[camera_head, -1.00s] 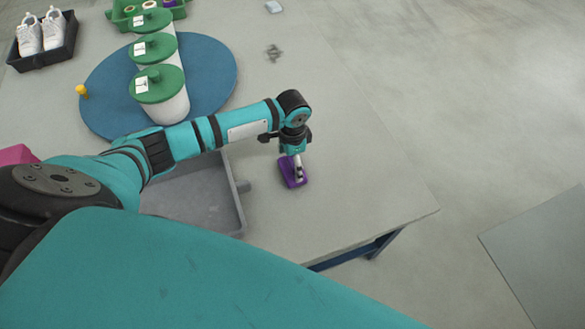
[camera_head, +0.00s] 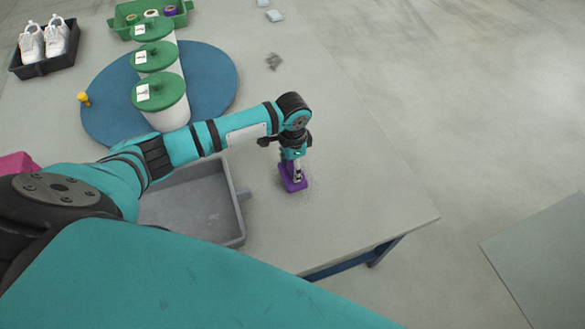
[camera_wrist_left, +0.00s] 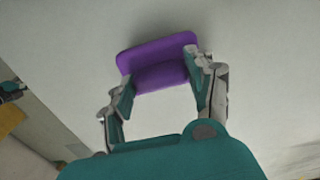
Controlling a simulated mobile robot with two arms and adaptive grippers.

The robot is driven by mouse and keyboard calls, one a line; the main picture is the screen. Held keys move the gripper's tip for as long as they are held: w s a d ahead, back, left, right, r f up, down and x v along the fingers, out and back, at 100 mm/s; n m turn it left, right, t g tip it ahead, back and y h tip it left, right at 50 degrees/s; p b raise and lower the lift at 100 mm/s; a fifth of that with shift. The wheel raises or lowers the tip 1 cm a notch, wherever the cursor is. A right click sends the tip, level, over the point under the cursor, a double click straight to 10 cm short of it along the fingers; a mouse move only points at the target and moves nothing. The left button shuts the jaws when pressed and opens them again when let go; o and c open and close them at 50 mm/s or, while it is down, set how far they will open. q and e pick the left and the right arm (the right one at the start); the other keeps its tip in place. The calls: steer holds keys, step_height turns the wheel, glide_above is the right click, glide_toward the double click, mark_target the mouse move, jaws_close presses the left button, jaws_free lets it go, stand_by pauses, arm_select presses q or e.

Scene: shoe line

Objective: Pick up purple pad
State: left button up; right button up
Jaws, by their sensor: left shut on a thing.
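The purple pad (camera_head: 291,183) is at the right part of the grey table, right of the grey tray. My left gripper (camera_head: 297,178) points down at it and is shut on it. In the left wrist view the pad (camera_wrist_left: 155,57) sits between the two fingers of the gripper (camera_wrist_left: 160,88), with its far part showing beyond them. I cannot tell whether the pad touches the table. My right gripper is not in view.
An empty grey tray (camera_head: 240,222) lies left of the pad. A blue round mat (camera_head: 215,75) bears white canisters with green lids (camera_head: 158,90). A black bin (camera_head: 40,68) with white shoes and a green crate (camera_head: 183,20) are farther back. The table's right edge is close.

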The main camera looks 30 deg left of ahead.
arm_select(q)
steer(key=shift+s+d+r, duration=0.2)
steer(key=shift+r, duration=0.3)
steer(key=shift+s+d+r, duration=0.15)
steer(key=shift+d+r, duration=0.05)
steer(key=shift+r, duration=0.25)
steer(key=s+d+r, duration=0.1)
steer(key=s+d, duration=0.9)
steer(key=s, duration=0.1)
steer(key=shift+d+r+p, duration=0.15)
steer(key=shift+r+p, duration=0.05)
steer(key=shift+p, duration=0.1)
